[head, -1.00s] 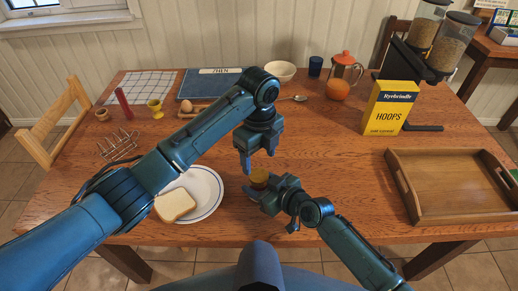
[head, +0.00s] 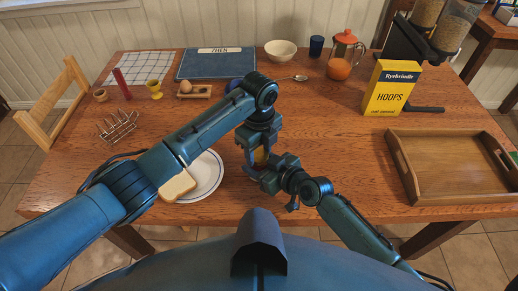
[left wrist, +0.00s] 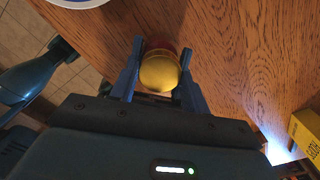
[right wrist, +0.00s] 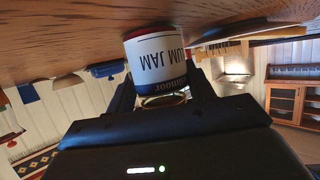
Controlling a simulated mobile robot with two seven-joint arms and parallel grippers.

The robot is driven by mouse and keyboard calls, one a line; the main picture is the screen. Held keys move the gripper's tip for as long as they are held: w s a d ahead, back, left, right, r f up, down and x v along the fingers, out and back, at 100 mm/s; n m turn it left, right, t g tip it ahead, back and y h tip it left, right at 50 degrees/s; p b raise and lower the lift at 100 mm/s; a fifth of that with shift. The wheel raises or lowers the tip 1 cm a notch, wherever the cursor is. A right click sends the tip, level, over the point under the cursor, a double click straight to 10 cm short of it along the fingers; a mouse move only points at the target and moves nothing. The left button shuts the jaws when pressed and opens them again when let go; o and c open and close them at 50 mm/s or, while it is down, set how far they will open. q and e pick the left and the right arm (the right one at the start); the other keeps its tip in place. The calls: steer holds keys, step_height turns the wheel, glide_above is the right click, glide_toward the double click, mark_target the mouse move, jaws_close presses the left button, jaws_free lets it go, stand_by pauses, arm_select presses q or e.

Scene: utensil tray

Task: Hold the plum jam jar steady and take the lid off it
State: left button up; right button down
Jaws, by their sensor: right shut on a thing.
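The plum jam jar (right wrist: 155,58) shows upside down in the right wrist view, with a white and blue label, and its gold lid (left wrist: 159,72) faces the left wrist camera. In the head view the jar (head: 261,155) is mostly hidden between my grippers near the table's front edge. My right gripper (right wrist: 163,92) is shut on the jar from the side. My left gripper (left wrist: 160,68) points down over it, open, with one finger on each side of the lid and narrow gaps showing. I cannot tell whether the jar's base touches the table.
A plate (head: 212,172) with bread (head: 178,187) lies left of the jar, under my left arm. A wooden tray (head: 408,182) and a yellow cereal box (head: 390,88) stand to the right. An egg holder (head: 194,93) and bowl (head: 281,50) are farther back.

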arm_select(q)
steer(key=c, duration=0.5)
steer(key=n, duration=0.6)
steer(key=shift+n, duration=0.4)
steer(key=shift+c, duration=0.2)
steer(key=o, duration=1.1)
